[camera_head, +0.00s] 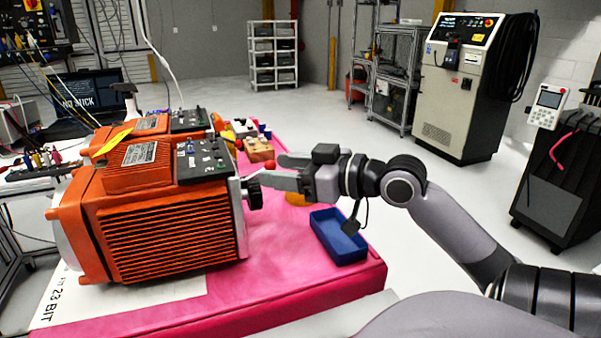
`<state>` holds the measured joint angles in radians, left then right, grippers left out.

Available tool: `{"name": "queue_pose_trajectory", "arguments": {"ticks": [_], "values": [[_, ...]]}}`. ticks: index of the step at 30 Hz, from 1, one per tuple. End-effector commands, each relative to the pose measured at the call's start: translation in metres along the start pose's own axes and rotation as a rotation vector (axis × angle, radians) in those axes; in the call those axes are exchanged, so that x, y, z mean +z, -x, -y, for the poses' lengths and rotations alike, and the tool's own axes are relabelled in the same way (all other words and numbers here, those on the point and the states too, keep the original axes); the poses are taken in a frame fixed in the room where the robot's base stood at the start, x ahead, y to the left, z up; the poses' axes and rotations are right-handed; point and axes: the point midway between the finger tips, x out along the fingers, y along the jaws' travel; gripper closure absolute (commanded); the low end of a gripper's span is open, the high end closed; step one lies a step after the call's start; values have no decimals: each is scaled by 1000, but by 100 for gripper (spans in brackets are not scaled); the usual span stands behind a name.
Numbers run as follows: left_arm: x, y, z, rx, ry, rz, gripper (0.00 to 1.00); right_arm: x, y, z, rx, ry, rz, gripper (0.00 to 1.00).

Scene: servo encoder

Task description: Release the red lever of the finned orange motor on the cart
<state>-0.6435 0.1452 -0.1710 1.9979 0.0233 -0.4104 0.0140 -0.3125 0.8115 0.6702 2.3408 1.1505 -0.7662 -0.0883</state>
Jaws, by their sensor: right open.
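The finned orange motor (170,235) lies on the pink-covered cart (325,296), its shaft end facing right. A short lever with a red tip (269,165) sticks out at that end, above a black knob (254,194). My right gripper (267,169) reaches in from the right with its fingers apart. The red tip shows between the two fingers; whether either finger touches it cannot be told. My left gripper is not in view.
A second orange motor (150,124) stands behind, with a red ball (239,145) near its right end. A blue bin (338,238) sits below my right gripper. Small blocks (258,150) lie behind it.

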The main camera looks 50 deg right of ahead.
Motion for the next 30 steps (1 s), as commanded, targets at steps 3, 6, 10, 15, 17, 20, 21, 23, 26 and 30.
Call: {"name": "queue_pose_trajectory", "arguments": {"ticks": [3, 6, 10, 15, 17, 20, 21, 23, 26, 30], "values": [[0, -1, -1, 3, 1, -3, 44, 2, 14, 0, 1, 1, 2, 45], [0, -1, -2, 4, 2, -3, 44, 1, 24, 0, 1, 0, 1, 45], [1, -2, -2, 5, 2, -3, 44, 1, 32, 0, 0, 1, 1, 45], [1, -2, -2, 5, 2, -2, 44, 0, 36, 1, -1, 3, 2, 45], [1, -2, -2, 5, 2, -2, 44, 0, 37, 1, -1, 3, 2, 45], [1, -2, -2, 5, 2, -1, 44, 0, 37, 1, -1, 3, 1, 45], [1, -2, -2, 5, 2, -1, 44, 0, 36, 1, -1, 3, 1, 45], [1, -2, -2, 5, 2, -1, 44, 0, 36, 1, -1, 3, 1, 45], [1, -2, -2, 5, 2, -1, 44, 0, 36, 1, -1, 3, 1, 45], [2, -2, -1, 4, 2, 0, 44, 0, 36, 1, -1, 3, 1, 45]]}}
